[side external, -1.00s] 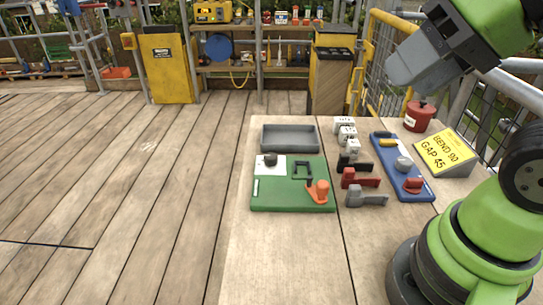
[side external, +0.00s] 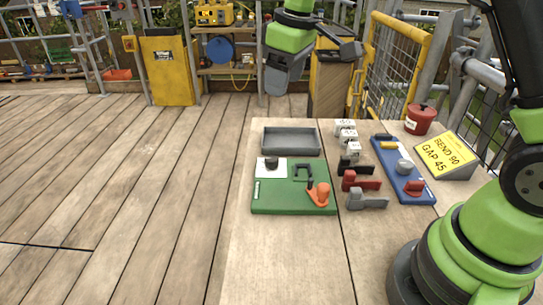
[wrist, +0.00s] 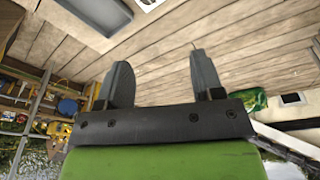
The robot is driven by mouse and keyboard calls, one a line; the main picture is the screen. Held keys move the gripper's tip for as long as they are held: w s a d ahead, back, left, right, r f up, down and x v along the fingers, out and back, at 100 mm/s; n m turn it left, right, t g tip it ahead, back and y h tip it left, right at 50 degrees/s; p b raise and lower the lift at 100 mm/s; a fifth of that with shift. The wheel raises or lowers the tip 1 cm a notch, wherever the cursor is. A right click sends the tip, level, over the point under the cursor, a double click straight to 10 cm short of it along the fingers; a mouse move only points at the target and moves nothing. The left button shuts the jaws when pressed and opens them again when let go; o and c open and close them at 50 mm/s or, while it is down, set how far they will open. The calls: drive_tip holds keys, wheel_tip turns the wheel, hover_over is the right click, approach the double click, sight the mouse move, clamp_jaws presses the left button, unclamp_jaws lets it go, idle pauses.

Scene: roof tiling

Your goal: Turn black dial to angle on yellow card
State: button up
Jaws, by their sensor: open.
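The black dial (side external: 270,162) is a small dark knob on a white plate at the back left of the green board (side external: 290,205). Its pointing angle is too small to read. The yellow card (side external: 444,152) stands tilted at the right of the bench and reads "BEND 90 GAP 45". My gripper (side external: 284,92) is up in the air above and behind the grey tray, apart from the dial. In the wrist view my gripper (wrist: 160,72) shows two spread fingers with nothing between them.
The green board also carries a black bracket and an orange lever (side external: 320,193). A grey tray (side external: 291,141) lies behind it. To the right are white blocks, black, red and grey handles, a blue board (side external: 418,196) with knobs and a red pot (side external: 420,119). The bench front is clear.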

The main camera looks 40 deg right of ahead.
sight(272, 158)
drive_tip(key=w+f+n, duration=0.1)
drive_tip(key=f, duration=0.6)
drive_tip(key=w+d+f+n+g, duration=0.1)
drive_tip(key=w+f, duration=0.1)
drive_tip(key=f, duration=0.5)
drive_tip(key=w+f+n+g, duration=0.1)
drive_tip(key=w+f, duration=0.1)
drive_tip(key=f, duration=0.5)
drive_tip(key=shift+w+d+f+h, duration=0.1)
drive_tip(key=shift+d+f+h, duration=0.05)
drive_tip(key=shift+d+h, duration=0.25)
drive_tip(key=c, duration=0.9)
